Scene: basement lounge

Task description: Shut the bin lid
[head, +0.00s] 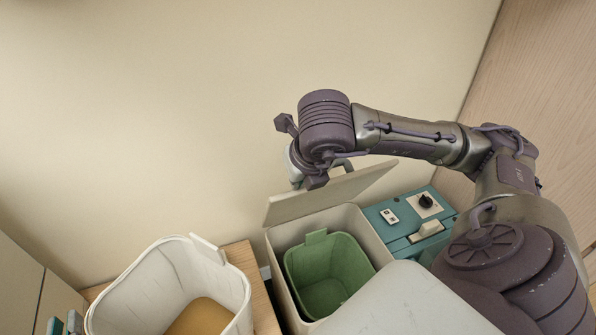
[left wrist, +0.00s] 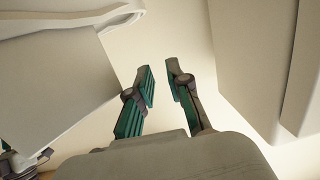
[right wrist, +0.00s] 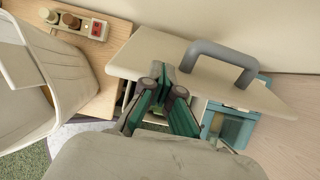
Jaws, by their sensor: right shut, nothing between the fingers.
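The bin (head: 277,262) is a cream box with a green inner bucket (head: 325,262). Its beige lid (head: 330,194) stands raised and tilted up along the back edge, leaving the bin open. In the right wrist view the lid (right wrist: 150,48) shows its outer face with a grey arched handle (right wrist: 225,60). My right gripper (right wrist: 160,80) is shut and empty, in front of the lid left of the handle; contact is unclear. In the head view my right wrist hides its fingers behind the lid. My left gripper (left wrist: 158,72) is open and empty, far left of the bin.
A white open basket (head: 165,285) with a tan bottom stands left of the bin. A teal unit with a black knob (head: 426,201) stands right of it. The wall is close behind. A wooden top holds a small switch panel (right wrist: 85,25).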

